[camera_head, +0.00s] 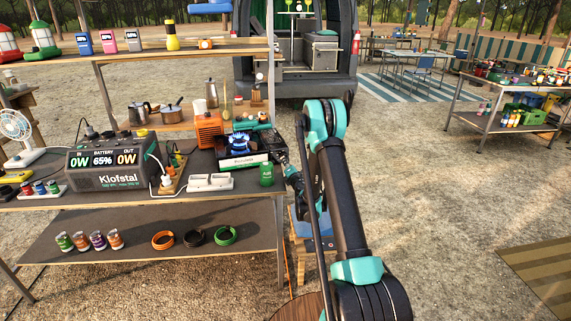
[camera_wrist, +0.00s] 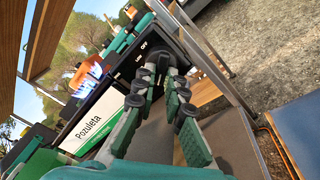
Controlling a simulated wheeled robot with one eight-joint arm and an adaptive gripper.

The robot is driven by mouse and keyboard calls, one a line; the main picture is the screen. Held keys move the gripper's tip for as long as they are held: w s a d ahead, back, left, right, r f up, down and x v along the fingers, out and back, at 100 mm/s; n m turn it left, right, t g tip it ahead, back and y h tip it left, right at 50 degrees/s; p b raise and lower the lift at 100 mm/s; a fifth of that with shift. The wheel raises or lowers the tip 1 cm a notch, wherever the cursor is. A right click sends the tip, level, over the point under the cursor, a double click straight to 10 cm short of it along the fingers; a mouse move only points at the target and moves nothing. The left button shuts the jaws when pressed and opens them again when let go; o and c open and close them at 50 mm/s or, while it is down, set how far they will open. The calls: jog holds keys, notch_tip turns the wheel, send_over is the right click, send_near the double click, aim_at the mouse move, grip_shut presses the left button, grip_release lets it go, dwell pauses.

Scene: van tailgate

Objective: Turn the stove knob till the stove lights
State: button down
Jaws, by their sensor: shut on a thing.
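The stove (camera_head: 243,160) is a dark camp stove on the worktop, with a white "Pozuleta" label on its front. Blue flames (camera_head: 238,143) show on its burner, and a blue-white glow also shows in the wrist view (camera_wrist: 93,70). My gripper (camera_head: 280,158) is at the stove's right end. In the wrist view my gripper's fingers (camera_wrist: 163,63) are closed in around the dark stove knob (camera_wrist: 160,54), below "OFF" and "LOW" markings. The fingers hide most of the knob, and its pointer cannot be seen.
A green canister (camera_head: 267,175) and a white power strip (camera_head: 208,182) stand in front of the stove. A power station (camera_head: 115,165) is further left. An orange box (camera_head: 208,130) stands behind left. A table leg (camera_wrist: 215,55) is close to my gripper.

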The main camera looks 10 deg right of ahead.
jog(key=c, duration=1.6)
grip_release()
